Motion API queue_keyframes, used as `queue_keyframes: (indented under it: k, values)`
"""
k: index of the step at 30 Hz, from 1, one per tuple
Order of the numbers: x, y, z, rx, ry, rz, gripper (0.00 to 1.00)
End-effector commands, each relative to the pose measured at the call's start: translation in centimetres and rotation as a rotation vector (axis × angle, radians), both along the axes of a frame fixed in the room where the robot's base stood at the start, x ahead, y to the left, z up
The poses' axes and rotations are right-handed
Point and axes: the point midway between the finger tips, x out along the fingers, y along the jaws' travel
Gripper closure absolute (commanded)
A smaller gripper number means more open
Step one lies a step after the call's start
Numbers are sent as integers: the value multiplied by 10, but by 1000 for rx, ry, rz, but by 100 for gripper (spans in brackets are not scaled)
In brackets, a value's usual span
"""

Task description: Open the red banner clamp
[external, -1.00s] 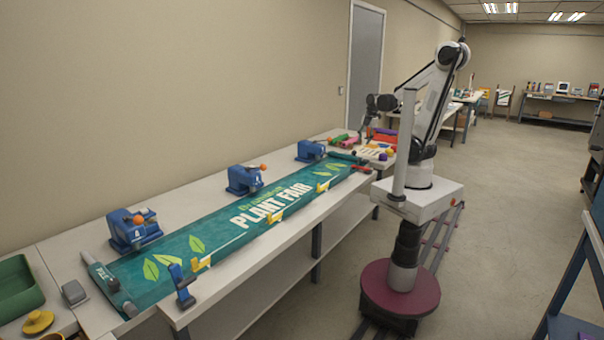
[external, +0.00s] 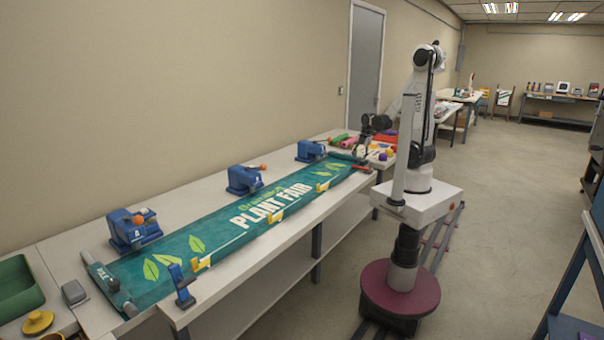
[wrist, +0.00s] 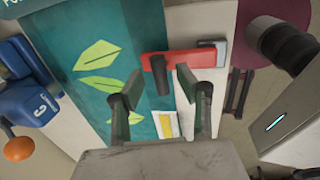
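The red banner clamp (wrist: 205,60) is a red bar at the banner's edge in the wrist view, with a dark upright handle (wrist: 160,78) near its left end. It is small at the banner's far end in the external view (external: 361,168). My gripper (wrist: 153,88) is open and empty, pointing down over the banner's edge. The handle appears between its two fingertips, apart from both. The height gap between fingers and handle is hard to judge. The teal banner (external: 205,238) lies flat along the table.
Blue units with orange knobs stand along the banner's wall side; the one marked C (wrist: 35,95) is left of my gripper. Yellow brackets (wrist: 168,124) sit on the near edge. Coloured rolls (external: 345,140) lie beyond the far end. The aisle floor (external: 500,220) is clear.

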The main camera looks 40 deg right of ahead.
Motion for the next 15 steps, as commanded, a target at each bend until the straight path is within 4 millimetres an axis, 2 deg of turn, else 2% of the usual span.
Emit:
queue_keyframes:
  k: [6, 15]
  values:
    - [4, 1, -19, 0, 0, 0, 66]
    - [4, 2, -24, 0, 0, 0, 66]
